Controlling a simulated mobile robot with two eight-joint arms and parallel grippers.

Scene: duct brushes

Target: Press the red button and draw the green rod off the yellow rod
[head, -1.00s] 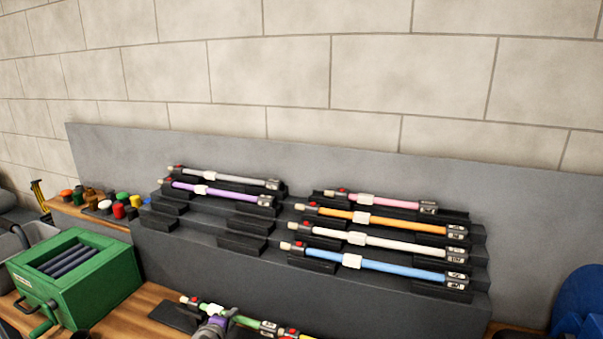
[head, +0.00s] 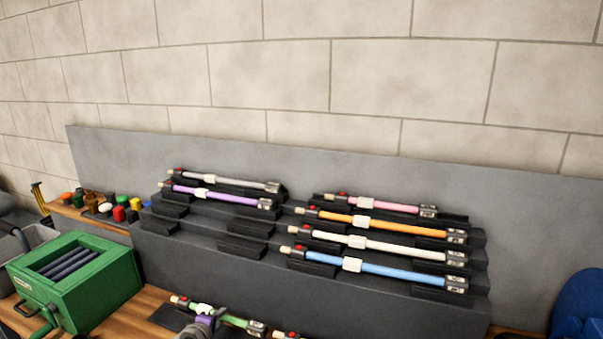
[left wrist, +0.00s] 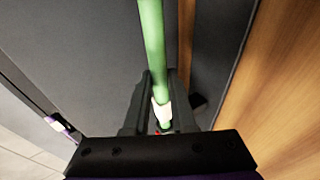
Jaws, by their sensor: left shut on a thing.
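The green rod (head: 235,321) lies low in the head view, with a pale tip at its left and a dark grey socket at its right end. My left gripper (head: 205,316) is shut on it near its white collar. In the left wrist view the green rod (left wrist: 151,45) runs up from between my jaws (left wrist: 160,105), with a bit of red near the grip. The yellow rod shows only as its pale tip and red button end (head: 288,335) at the bottom edge; its body is cut off. A small gap shows between it and the green rod's socket. My right gripper is out of view.
A grey stepped rack (head: 380,285) behind holds several coloured rods on black cradles. A green box (head: 110,286) with dark bars stands at left, near small coloured caps. A blue object (head: 580,310) stands at right.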

